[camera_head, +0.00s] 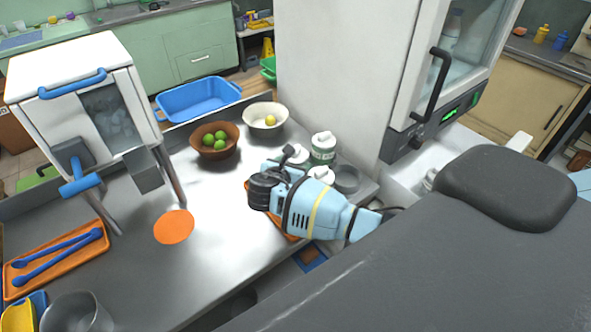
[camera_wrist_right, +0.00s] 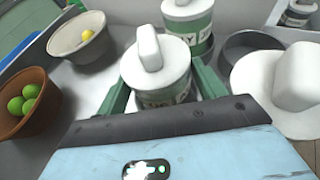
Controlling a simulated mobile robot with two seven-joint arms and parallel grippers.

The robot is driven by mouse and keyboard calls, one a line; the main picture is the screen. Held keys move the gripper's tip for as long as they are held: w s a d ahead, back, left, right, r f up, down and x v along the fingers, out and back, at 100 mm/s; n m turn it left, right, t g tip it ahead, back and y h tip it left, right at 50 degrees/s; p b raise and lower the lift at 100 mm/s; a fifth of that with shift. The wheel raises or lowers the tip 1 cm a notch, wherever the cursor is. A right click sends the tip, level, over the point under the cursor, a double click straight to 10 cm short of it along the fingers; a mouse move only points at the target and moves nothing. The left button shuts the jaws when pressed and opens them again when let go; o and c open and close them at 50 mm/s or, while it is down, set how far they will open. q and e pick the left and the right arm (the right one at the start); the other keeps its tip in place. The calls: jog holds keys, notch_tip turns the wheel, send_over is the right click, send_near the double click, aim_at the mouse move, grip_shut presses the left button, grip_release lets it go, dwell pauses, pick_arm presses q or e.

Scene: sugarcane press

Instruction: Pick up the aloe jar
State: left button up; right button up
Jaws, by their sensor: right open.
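In the right wrist view a white-lidded jar (camera_wrist_right: 160,75) with a green and white label stands between the green fingers of my right gripper (camera_wrist_right: 163,90). The fingers are open, one on each side of it; contact cannot be told. A similar jar (camera_wrist_right: 188,25) stands just behind it and also shows in the head view (camera_head: 323,150). Labels are only partly legible, so I cannot tell which jar is aloe. In the head view my light blue right wrist hides most of the gripper. My left gripper is not in view.
Another white-lidded container (camera_wrist_right: 285,80) is close on the right, beside a grey round dish (camera_head: 346,180). A brown bowl of green fruit (camera_head: 215,153) and a white bowl (camera_head: 265,130) stand left of the jars. A white cabinet (camera_head: 335,70) rises behind.

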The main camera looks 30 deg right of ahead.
jog(key=shift+c, duration=0.2)
jog(key=shift+r, duration=0.1)
jog(key=c, duration=0.9)
